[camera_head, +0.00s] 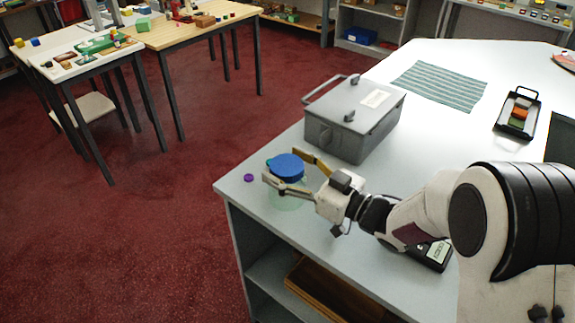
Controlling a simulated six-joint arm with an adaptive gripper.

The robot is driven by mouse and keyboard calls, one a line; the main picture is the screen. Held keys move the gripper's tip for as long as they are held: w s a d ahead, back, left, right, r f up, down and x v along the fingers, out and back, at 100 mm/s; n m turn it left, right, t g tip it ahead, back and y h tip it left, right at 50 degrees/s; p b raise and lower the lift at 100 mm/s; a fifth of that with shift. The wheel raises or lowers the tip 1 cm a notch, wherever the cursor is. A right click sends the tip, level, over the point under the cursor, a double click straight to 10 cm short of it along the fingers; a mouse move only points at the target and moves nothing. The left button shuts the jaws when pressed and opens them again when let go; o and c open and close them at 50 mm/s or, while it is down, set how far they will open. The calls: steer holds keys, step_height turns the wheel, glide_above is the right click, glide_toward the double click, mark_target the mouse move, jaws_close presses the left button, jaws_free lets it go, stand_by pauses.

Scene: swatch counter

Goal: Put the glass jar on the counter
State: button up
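The glass jar (290,202) has a clear, faintly green body and a round blue lid (286,164). It is upright at the near left corner of the white counter (262,226). My gripper (285,166) reaches it from the right, with one finger on the near side and the other on the far side, just below or level with the lid. The near finger hides part of the body. I cannot tell whether the fingers press on the jar, or whether its base touches the counter.
A grey metal box (345,140) stands just behind my gripper. A small purple disc (248,178) lies left of the jar near the edge. A striped cloth (440,85), a black tray (517,115) and a dark device with a display (432,256) are also on the counter.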

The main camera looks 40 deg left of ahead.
steer(key=shift+r, duration=0.15)
stand_by(0.3)
steer(key=shift+d, duration=0.7)
steer(key=d, duration=1)
steer(key=shift+d, duration=0.3)
steer(key=shift+w, duration=0.1)
